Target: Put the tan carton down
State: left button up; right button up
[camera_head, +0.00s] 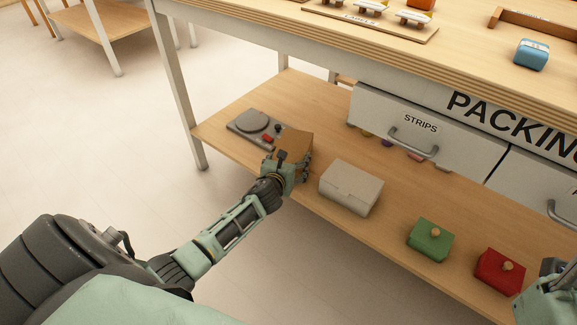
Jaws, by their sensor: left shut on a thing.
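The tan carton (295,142) is a small brown box at the lower shelf (240,107), near its front edge. My left gripper (298,163) is shut on the carton from the near side and partly hides it. I cannot tell whether the carton touches the shelf. A grey scale-like device (246,124) with a round plate is just left of the carton. Part of my right arm shows at the bottom right corner; its fingertips cannot be made out clearly.
A pale grey box (351,187) stands right of the carton. Further right are a green block (428,241) and a red block (499,272) with knobs. A drawer marked STRIPS (425,130) is behind. The tabletop (440,60) overhangs above.

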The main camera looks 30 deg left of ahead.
dwell(0.3)
pick_arm(q)
jog(key=shift+f, duration=0.2)
jog(key=o, duration=1.2)
jog(key=shift+r, duration=0.1)
